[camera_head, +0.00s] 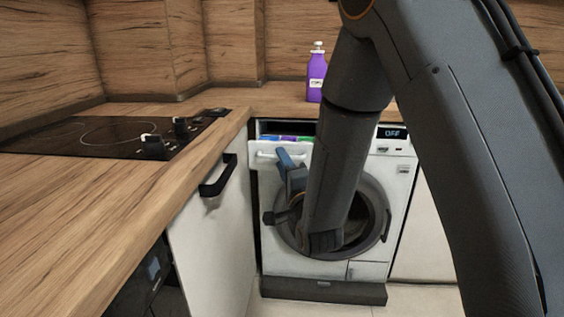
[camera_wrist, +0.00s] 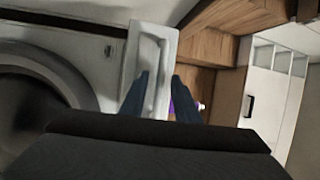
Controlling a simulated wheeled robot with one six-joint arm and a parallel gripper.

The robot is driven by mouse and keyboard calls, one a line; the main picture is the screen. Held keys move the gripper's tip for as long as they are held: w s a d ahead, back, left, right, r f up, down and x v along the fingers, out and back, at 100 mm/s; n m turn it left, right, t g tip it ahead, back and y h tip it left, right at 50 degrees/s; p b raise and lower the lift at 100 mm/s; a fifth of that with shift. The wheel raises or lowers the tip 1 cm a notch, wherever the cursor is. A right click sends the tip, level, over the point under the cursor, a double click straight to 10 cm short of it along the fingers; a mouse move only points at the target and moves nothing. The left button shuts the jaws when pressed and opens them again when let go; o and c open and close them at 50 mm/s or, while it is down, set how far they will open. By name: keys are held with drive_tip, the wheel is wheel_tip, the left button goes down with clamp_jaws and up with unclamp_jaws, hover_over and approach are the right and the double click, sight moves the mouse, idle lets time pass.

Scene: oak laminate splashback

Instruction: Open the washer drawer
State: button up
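The washer (camera_head: 375,165) stands under the wooden counter with its round door shut. Its detergent drawer (camera_head: 265,151) at the upper left sits pulled out, with blue, purple and green compartments showing above the white front. In the wrist view the drawer front (camera_wrist: 153,40) appears turned on its side, with a raised handle (camera_wrist: 162,62). My gripper (camera_head: 284,160) is at the drawer front. In the wrist view my gripper (camera_wrist: 160,80) has its two blue fingers apart, near the handle. I cannot tell whether a finger touches it. My arm hides part of the washer.
A purple bottle (camera_head: 316,78) stands on the counter above the washer. A dark cooktop (camera_head: 100,137) lies on the left counter. A white cabinet door with a black handle (camera_head: 218,177) is close to the left of the washer. Floor shows in front.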

drive_tip(key=v, duration=0.7)
drive_tip(key=s+d+f+n+g+h, duration=0.5)
drive_tip(key=s+n+g, duration=0.4)
drive_tip(key=n+g, duration=0.15)
drive_tip(key=s+d+r+n+g+h+p, duration=0.1)
drive_tip(key=s+d+r+n+g, duration=0.2)
drive_tip(key=s, duration=0.7)
drive_tip(key=s+d+r+n+g+h+p, duration=0.1)
drive_tip(key=s+d+n+g, duration=0.3)
drive_tip(key=s, duration=0.7)
drive_tip(key=d+r+m+g+p, duration=0.1)
drive_tip(key=d+r+m+p, duration=0.3)
drive_tip(key=d+r+p, duration=0.5)
drive_tip(key=r+p, duration=0.1)
drive_tip(key=p, duration=0.7)
drive_tip(key=shift+w+d+p, duration=0.2)
drive_tip(key=shift+d+p, duration=0.1)
drive_tip(key=shift+d, duration=0.05)
